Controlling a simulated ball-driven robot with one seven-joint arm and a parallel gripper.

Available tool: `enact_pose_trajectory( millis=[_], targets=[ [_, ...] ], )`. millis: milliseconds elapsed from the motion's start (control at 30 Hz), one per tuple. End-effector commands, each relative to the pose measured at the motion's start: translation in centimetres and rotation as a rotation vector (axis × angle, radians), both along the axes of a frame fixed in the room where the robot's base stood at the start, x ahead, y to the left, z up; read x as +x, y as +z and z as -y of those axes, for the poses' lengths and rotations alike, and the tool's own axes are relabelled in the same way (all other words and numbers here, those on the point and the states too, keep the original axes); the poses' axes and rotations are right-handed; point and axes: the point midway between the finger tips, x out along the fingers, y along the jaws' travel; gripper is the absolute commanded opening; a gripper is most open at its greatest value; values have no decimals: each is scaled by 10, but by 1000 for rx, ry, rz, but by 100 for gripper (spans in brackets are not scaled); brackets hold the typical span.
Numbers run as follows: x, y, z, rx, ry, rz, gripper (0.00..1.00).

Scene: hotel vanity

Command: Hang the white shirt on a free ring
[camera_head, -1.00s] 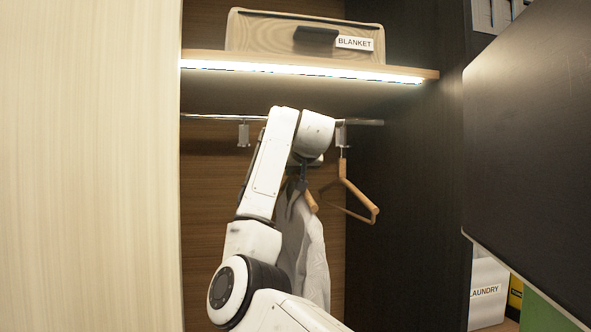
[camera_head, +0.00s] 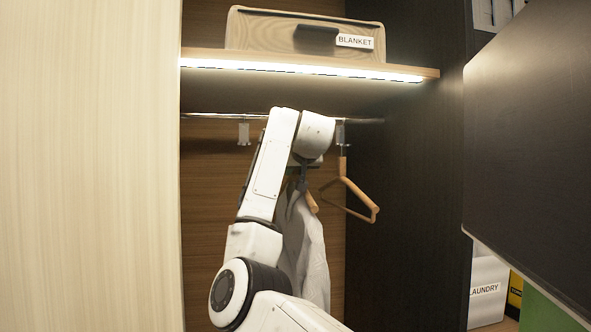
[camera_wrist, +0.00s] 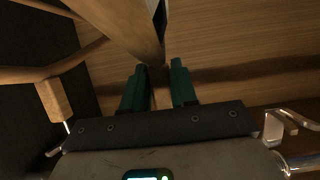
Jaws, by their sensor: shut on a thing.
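The white shirt (camera_head: 312,255) hangs below my gripper (camera_head: 300,185), partly hidden behind my arm. Its wooden hanger (camera_head: 312,203) shows just beside the gripper. In the wrist view my gripper (camera_wrist: 158,88) has its green fingers on either side of the wooden hanger (camera_wrist: 125,25), shut on it. A ring holder (camera_head: 243,134) on the rail at the left has nothing hanging from it. Another holder (camera_head: 341,134) at the right carries an empty wooden hanger (camera_head: 350,195). The top of the shirt's hanger and any holder behind my arm are hidden.
The metal rail (camera_head: 205,115) runs below a lit shelf (camera_head: 210,58) bearing a blanket box (camera_head: 270,35). The empty hanger (camera_wrist: 52,97) is close at the left in the wrist view. A dark panel (camera_head: 535,140) stands at the right; a laundry box (camera_head: 487,275) is below it.

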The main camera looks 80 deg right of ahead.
Motion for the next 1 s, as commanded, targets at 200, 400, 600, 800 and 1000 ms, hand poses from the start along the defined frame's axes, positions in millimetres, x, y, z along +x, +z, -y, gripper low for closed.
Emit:
enact_pose_trajectory(
  millis=[200,400,600,800,1000],
  targets=[
    [0,-1,0,-3,-1,1,0],
    [0,-4,0,-2,-1,1,0],
    [0,-6,0,-2,-1,1,0],
    [0,-6,0,-2,-1,1,0],
    [0,-6,0,-2,-1,1,42]
  ],
)
